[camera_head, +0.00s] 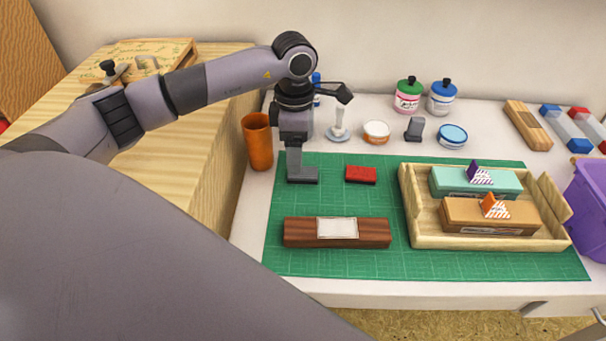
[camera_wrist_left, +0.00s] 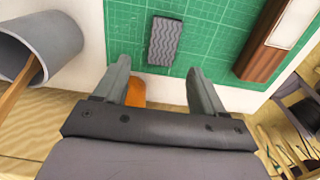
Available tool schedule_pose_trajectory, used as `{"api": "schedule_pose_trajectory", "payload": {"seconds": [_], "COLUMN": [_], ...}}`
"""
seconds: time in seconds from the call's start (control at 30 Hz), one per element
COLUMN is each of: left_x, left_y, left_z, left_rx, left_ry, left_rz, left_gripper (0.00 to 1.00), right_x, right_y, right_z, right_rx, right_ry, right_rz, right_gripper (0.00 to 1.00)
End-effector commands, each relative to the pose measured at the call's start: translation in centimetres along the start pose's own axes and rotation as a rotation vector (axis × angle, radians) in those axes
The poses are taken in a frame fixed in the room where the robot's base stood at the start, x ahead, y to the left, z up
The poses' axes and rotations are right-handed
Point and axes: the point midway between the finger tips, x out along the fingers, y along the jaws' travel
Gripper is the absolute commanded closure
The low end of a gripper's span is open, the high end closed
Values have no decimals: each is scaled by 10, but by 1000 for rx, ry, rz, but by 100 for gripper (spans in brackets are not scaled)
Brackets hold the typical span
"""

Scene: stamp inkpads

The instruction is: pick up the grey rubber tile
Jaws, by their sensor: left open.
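The grey rubber tile (camera_wrist_left: 164,41) lies on the green cutting mat (camera_wrist_left: 208,35), its top marked with dark wavy ridges. In the head view the tile (camera_head: 306,176) shows at the mat's left side, partly hidden by my left gripper (camera_head: 296,164). In the wrist view my left gripper (camera_wrist_left: 156,84) is open and empty, its two fingers spread. The tile shows just beyond the fingertips, roughly in line with the gap between them. I cannot tell how high the fingertips are above the mat. My right gripper is not in view.
A red tile (camera_head: 361,175) lies right of the grey one. A brown wood block (camera_head: 285,233) with a white pad lies in front. An orange cup (camera_head: 257,143) stands left of the mat. A wooden tray (camera_head: 408,203) holds two stamp boxes. The mat's front strip is clear.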

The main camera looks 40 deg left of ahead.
Motion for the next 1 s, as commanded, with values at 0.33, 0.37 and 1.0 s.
{"api": "schedule_pose_trajectory", "payload": {"seconds": [0.33,0.37,1.0], "left_x": [48,50,54], "left_y": [-2,-2,-2], "left_z": [4,4,4], "left_rx": [0,0,0], "left_ry": [1,1,-1], "left_rz": [-4,-3,-2], "left_gripper": [30,30,89], "right_x": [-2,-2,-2], "right_y": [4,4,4], "right_z": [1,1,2], "right_rx": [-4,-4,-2], "right_ry": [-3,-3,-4], "right_rz": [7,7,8], "right_gripper": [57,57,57]}}
